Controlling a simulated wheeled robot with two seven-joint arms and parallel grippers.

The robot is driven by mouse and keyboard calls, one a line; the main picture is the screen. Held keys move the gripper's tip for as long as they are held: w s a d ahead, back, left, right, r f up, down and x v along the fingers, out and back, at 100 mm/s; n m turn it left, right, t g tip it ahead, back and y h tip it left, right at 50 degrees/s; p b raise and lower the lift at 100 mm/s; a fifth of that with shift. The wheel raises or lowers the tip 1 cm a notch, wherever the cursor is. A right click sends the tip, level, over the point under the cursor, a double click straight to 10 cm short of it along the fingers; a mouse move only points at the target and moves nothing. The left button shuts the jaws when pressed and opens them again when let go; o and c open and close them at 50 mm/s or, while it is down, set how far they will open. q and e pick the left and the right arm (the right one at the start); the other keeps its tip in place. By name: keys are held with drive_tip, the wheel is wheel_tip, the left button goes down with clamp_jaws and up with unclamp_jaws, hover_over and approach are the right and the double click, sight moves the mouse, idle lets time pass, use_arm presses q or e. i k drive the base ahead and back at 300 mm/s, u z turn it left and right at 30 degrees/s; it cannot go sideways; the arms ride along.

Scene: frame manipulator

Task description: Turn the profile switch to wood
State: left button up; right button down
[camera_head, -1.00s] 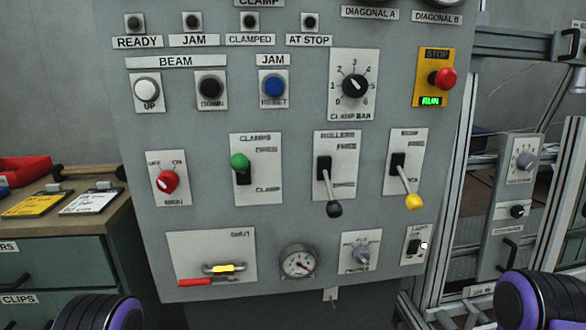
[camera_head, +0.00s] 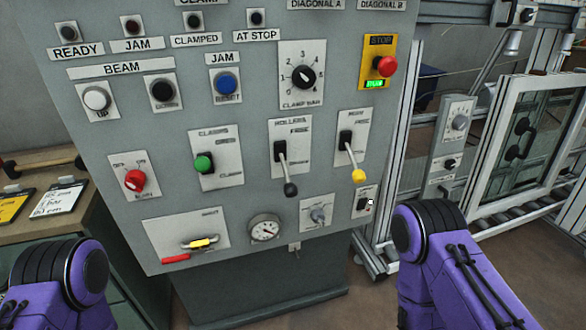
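No label reading "profile" or "wood" can be read. A small grey rotary knob (camera_head: 318,215) sits on a white plate low on the grey control panel, right of the gauge; its lettering is too blurred to read. Another grey rotary knob (camera_head: 460,122) with a dial plate is on a narrow post box at the right, with a black knob (camera_head: 450,163) below it; their labels are also illegible. Purple links of my two arms show at the bottom left and bottom right. Both grippers are out of the picture, and nothing touches the knobs.
The control panel (camera_head: 235,120) also carries a red stop button (camera_head: 384,66), a clamp bar dial (camera_head: 304,77), a red knob (camera_head: 134,180) and several levers. A workbench (camera_head: 45,228) stands left. A white-framed window (camera_head: 525,150) stands on rollers at the right.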

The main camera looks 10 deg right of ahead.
sight(317, 215)
drive_tip(key=z, duration=0.35)
drive_tip(key=k, duration=0.5)
drive_tip(key=z, duration=1.4)
drive_tip(key=i, duration=1.3)
drive_tip(key=u, duration=0.95)
